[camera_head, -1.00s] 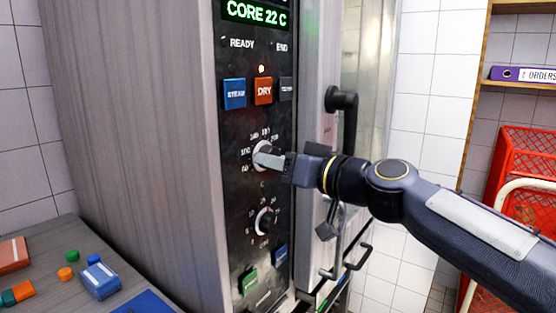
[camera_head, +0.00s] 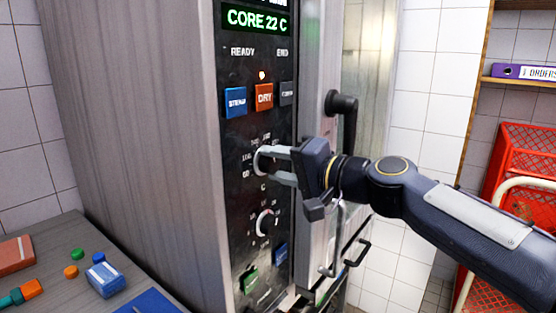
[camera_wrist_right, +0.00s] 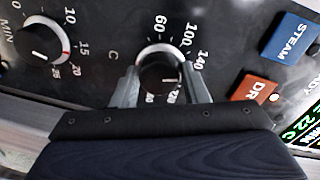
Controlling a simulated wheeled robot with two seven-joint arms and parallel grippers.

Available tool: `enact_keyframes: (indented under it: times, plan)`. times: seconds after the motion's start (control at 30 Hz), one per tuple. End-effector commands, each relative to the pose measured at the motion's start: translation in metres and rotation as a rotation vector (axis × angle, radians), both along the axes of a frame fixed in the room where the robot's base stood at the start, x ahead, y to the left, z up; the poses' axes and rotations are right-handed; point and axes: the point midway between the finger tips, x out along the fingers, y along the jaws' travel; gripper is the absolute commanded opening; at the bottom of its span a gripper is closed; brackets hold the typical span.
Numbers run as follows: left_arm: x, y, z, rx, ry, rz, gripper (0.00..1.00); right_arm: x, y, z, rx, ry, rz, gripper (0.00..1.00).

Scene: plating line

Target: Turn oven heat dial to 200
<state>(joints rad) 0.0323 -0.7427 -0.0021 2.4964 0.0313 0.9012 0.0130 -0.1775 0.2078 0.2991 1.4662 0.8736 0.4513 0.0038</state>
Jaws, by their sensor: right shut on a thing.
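The oven heat dial (camera_head: 259,161) is the upper round knob on the black control panel, marked C below it. In the right wrist view, the heat dial (camera_wrist_right: 158,72) is black with a pale ring and a white pointer line. The line points toward the right side, past the 140 mark; the exact number there is hidden by a finger. My right gripper (camera_head: 270,165) is shut on the dial, one finger on each side; it also shows in the right wrist view (camera_wrist_right: 160,88). My left gripper is not in view.
The minutes dial (camera_head: 265,223) sits below the heat dial. Steam (camera_head: 235,102) and dry (camera_head: 264,97) buttons are above, under a display (camera_head: 256,19) reading CORE 22 C. A black door handle (camera_head: 345,115) stands beside my right gripper. A cluttered counter (camera_head: 60,245) is at left.

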Motion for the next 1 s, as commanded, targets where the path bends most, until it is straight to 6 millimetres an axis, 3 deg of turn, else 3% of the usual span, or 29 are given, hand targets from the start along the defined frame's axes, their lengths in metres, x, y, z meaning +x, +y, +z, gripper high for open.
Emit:
enact_keyframes:
  times: [0.6, 1.0]
  plan:
    - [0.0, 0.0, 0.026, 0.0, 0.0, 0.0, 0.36, 0.002, -0.002, 0.002, 0.34, 0.47, -0.004, 0.18]
    - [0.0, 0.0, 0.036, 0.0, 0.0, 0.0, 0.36, 0.003, -0.003, 0.002, 0.496, 0.684, -0.004, 0.18]
